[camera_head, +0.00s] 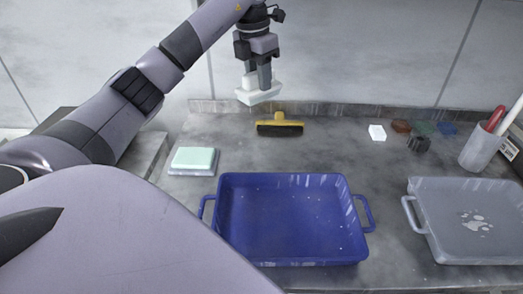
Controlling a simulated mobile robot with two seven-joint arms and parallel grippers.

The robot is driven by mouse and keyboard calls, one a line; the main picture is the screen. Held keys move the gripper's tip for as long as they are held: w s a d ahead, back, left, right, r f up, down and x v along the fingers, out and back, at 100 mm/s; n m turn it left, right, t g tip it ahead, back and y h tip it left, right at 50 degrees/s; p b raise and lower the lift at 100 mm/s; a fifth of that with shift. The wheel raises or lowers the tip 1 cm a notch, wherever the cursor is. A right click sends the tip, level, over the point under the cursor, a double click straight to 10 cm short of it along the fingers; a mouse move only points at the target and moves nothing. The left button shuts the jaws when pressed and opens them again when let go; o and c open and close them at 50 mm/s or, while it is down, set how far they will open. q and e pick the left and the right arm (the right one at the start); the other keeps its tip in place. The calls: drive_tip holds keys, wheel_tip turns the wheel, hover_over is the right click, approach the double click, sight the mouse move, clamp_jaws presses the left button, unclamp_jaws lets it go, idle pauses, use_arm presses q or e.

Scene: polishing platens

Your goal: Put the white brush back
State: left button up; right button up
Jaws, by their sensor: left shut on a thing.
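My left gripper (262,84) reaches in from the upper left and points down. It is shut on the white brush (258,97) and holds it above the back of the counter, near the wall. The brush has a pale body, and its top is partly hidden by the fingers. A yellow brush (279,124) with dark bristles lies on the counter just below and to the right of it. My right gripper is not in view.
A blue tub (293,258) stands at the front middle and a grey tub (480,253) with a wet patch at the right. A pale green block on a tray (193,161) is at the left. Small coloured blocks (401,126) and a cup with tools (478,151) stand at the back right.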

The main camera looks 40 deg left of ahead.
use_arm(q)
drive_tip(key=shift+a+f, duration=0.1)
drive_tip(key=shift+f, duration=0.2)
wheel_tip(320, 180, down, 14)
drive_tip(key=shift+f+b, duration=0.25)
drive_tip(key=shift+b, duration=0.35)
drive_tip(key=shift+f, duration=2.3)
drive_tip(key=shift+f, duration=0.1)
drive_tip(key=o, duration=1)
drive_tip(key=shift+f, duration=0.1)
drive_tip(key=shift+r, duration=0.2)
drive_tip(key=r, duration=0.4)
drive_tip(key=s+r, duration=0.1)
drive_tip(key=r, duration=0.7)
drive_tip(key=shift+s, duration=0.25)
